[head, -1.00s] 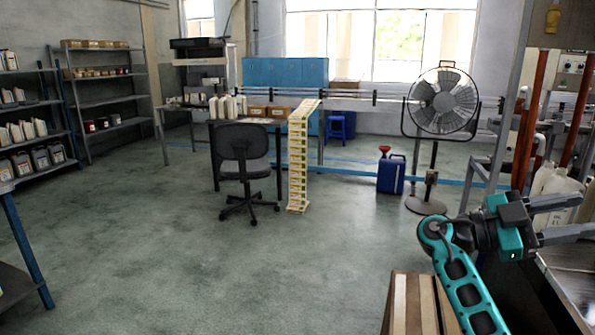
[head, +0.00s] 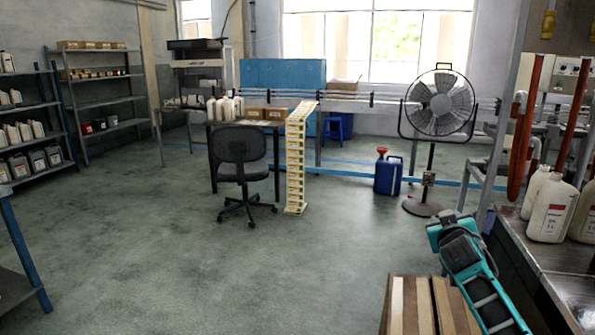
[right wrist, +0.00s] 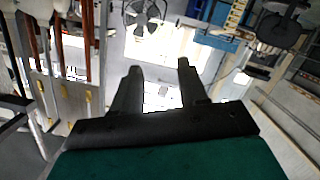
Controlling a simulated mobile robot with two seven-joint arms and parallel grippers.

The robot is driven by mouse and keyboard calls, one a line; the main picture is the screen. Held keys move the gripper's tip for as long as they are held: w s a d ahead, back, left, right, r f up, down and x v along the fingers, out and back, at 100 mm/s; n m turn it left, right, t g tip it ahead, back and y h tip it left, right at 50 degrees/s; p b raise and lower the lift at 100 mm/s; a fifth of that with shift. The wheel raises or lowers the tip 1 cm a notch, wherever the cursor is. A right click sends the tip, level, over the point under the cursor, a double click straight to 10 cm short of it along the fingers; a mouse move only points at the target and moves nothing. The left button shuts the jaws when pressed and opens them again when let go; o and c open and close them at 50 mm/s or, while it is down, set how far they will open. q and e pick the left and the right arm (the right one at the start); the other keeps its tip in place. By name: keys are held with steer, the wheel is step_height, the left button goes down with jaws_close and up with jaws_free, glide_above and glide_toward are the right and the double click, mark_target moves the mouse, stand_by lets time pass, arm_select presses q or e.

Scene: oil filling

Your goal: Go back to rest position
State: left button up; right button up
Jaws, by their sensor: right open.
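My right arm is folded at the lower right of the head view, in front of the workbench edge. Its gripper is hidden or out of sight there. In the right wrist view my right gripper (right wrist: 157,88) shows two dark fingers, apart, with nothing between them. Beyond the fingers the room appears upside down or strongly tilted. My left gripper is not in either view.
A metal workbench (head: 545,255) with white jugs (head: 553,208) stands close on the right. Wooden slats (head: 425,300) lie at the bottom. A fan (head: 440,105), blue canister (head: 388,175) and chair (head: 240,160) stand farther off. The floor at left centre is clear.

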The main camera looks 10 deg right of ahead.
steer(key=w+a+r+n+t+y, duration=0.2)
steer(key=a+r+n+t+y, duration=0.1)
steer(key=a+y, duration=0.25)
steer(key=s+a+f+g+y, duration=0.1)
steer(key=s+a+f, duration=0.5)
steer(key=f, duration=0.4)
steer(key=s+a+f+g+y, duration=0.15)
steer(key=s+a+f, duration=0.25)
steer(key=s+f, duration=0.45)
steer(key=s+a+f+g, duration=0.1)
steer(key=s+a+f, duration=0.1)
steer(key=s, duration=0.5)
steer(key=s+a+f+g, duration=0.2)
steer(key=s+f, duration=0.3)
steer(key=s, duration=0.3)
steer(key=s+a+f+g, duration=0.1)
steer(key=s+a+f, duration=0.2)
steer(key=s, duration=0.5)
steer(key=shift+a+f+y, duration=0.4)
steer(key=shift+f, duration=0.1)
steer(key=shift+s+d, duration=0.1)
steer(key=shift+s, duration=0.05)
